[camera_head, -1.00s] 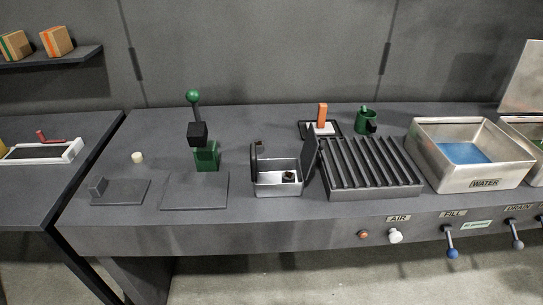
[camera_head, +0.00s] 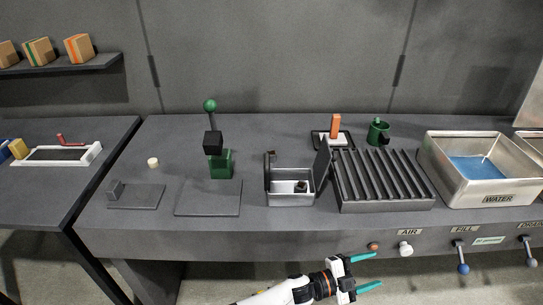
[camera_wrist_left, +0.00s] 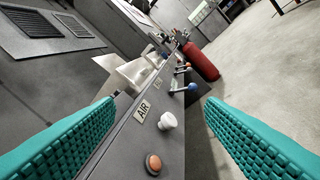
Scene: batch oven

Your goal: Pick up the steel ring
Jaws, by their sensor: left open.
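I cannot make out a steel ring for certain in either view. A small open metal box (camera_head: 291,200) on the bench holds a small dark object (camera_head: 301,186) whose shape is too small to tell. My left gripper (camera_head: 371,271) has teal finger pads and is open and empty. It is in front of the bench's front edge, below the AIR label. The left wrist view shows its two pads (camera_wrist_left: 160,108) wide apart with nothing between them. My right gripper is not in view.
A black ribbed rack (camera_head: 385,182) and a steel WATER tub (camera_head: 447,172) stand right of the box. A green press (camera_head: 220,164) stands left. A white knob (camera_head: 405,248) and an orange button (camera_head: 374,246) are on the bench front. A red cylinder (camera_wrist_left: 201,61) stands beyond.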

